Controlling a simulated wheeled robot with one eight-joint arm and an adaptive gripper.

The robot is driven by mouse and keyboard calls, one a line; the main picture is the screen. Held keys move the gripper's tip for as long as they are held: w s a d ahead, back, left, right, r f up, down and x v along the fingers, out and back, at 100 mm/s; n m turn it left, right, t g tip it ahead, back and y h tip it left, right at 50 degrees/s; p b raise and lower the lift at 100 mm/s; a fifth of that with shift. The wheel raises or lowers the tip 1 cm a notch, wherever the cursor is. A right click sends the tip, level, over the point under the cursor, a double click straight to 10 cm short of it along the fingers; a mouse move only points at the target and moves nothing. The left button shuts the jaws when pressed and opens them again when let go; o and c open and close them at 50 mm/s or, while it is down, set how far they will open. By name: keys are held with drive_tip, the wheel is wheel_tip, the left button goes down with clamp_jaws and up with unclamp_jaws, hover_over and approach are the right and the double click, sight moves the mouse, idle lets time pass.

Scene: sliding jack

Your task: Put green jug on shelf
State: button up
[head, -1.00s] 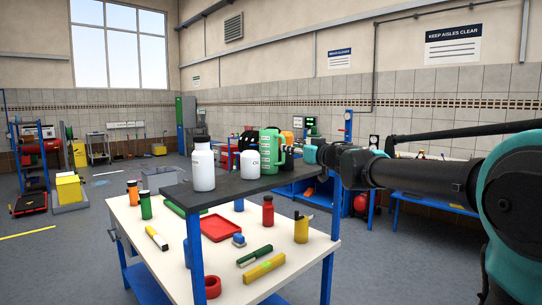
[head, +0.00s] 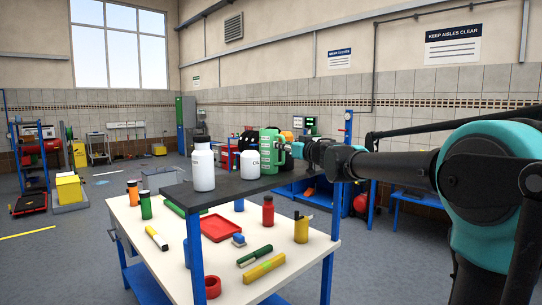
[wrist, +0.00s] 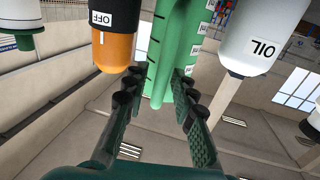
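The green jug (head: 269,152), with white labels down its side, stands upright at the right end of the dark raised shelf (head: 238,187) in the head view. Its handle faces right, toward my gripper (head: 299,150). In the wrist view my gripper (wrist: 158,78) is open, its two fingers apart on either side of the jug's green handle (wrist: 160,88). I see gaps between the handle and the fingers. The jug's body (wrist: 195,35) rises out of the top of that view. Whether its base rests fully on the shelf is hard to tell.
A white bottle (head: 203,170) and a white OIL container (head: 249,165) stand left of the jug. Below, the white bench (head: 150,235) holds a red tray (head: 220,228) and several small items.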

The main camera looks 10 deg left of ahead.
clamp_jaws()
idle(0.4)
